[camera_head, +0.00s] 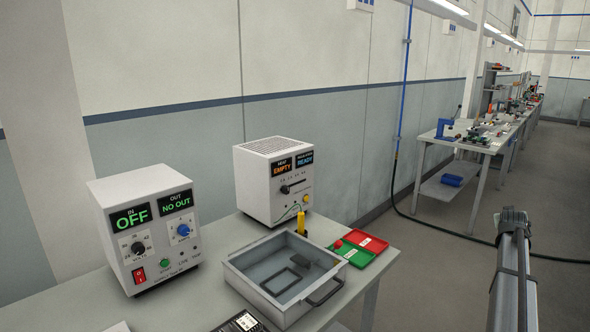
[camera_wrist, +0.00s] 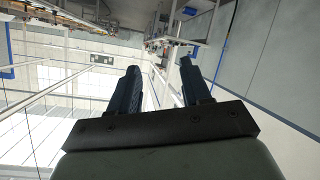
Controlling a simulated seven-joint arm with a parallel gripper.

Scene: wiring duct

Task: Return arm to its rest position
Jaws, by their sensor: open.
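My gripper (camera_wrist: 156,75) shows in the wrist view with its two dark fingers apart and nothing between them. It points out into the room, away from the bench, with walls, ceiling and distant tables behind it. In the head view a grey metal part of my arm (camera_head: 515,265) stands upright at the lower right, clear of the bench. The gripper's fingers do not show in the head view.
A bench (camera_head: 225,235) holds a power supply reading OFF (camera_head: 145,228), a second white unit reading EMPTY and READY (camera_head: 272,180), a grey metal tray (camera_head: 270,314) and a red and green bin (camera_head: 372,243). Another workbench (camera_head: 470,135) stands farther back. Floor between is open, with a dark cable.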

